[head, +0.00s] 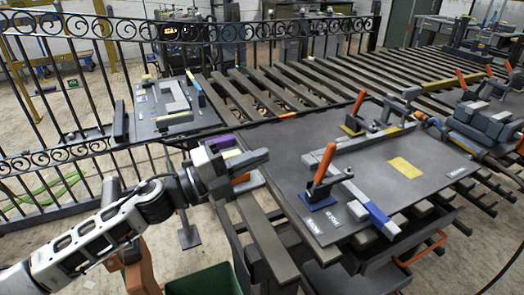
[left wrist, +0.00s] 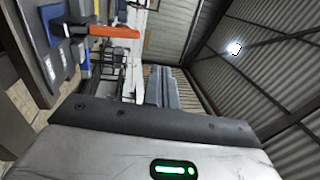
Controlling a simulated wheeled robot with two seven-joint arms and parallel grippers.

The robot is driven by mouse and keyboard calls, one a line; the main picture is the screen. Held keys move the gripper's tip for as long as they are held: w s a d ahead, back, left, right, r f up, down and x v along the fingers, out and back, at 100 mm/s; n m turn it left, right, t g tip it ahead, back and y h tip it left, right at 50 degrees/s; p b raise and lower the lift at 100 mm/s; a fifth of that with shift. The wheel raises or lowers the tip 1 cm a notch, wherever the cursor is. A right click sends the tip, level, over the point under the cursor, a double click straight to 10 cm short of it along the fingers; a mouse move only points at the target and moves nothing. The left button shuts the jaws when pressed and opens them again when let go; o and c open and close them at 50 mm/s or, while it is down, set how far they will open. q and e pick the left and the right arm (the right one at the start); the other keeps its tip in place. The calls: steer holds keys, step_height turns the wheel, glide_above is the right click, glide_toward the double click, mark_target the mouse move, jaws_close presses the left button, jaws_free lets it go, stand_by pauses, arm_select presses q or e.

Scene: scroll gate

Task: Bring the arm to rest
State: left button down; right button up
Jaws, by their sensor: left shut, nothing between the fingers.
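My left arm (head: 95,235) comes in from the lower left of the head view. My left gripper (head: 254,164) is shut and empty, beside the left edge of the grey fixture plate (head: 300,150). It appears over the slats near that edge; its exact height cannot be told. My right gripper is not in view.
The plate carries a clamp with an orange handle (head: 322,162), a long grey bar (head: 352,152) and a yellow patch (head: 404,167). A green bin (head: 205,280) is below the arm.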

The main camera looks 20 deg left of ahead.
arm_select(q)
steer(key=s+a+f+n+y, duration=0.3)
steer(key=f+n+y, duration=0.35)
steer(key=n, duration=0.35)
steer(key=s+a+f+n+y, duration=0.3)
steer(key=f+n+y, duration=0.4)
steer(key=n, duration=0.4)
steer(key=s+d+f+n+g, duration=0.1)
steer(key=s+f+g, duration=0.2)
steer(key=s, duration=0.3)
steer(key=s+d+f+n+g, duration=0.1)
steer(key=s+f+n+g, duration=0.1)
steer(key=s+g, duration=0.25)
steer(key=s+f+n+g, duration=0.1)
steer(key=s+f+g, duration=0.2)
steer(key=s, duration=0.4)
steer(key=w+d+f+t+h, duration=0.2)
steer(key=w+d+f+t, duration=0.3)
steer(key=d+f+t, duration=0.1)
steer(key=shift+w+f+t, duration=0.4)
steer(key=shift+f+t, duration=0.05)
steer(key=shift+f, duration=0.25)
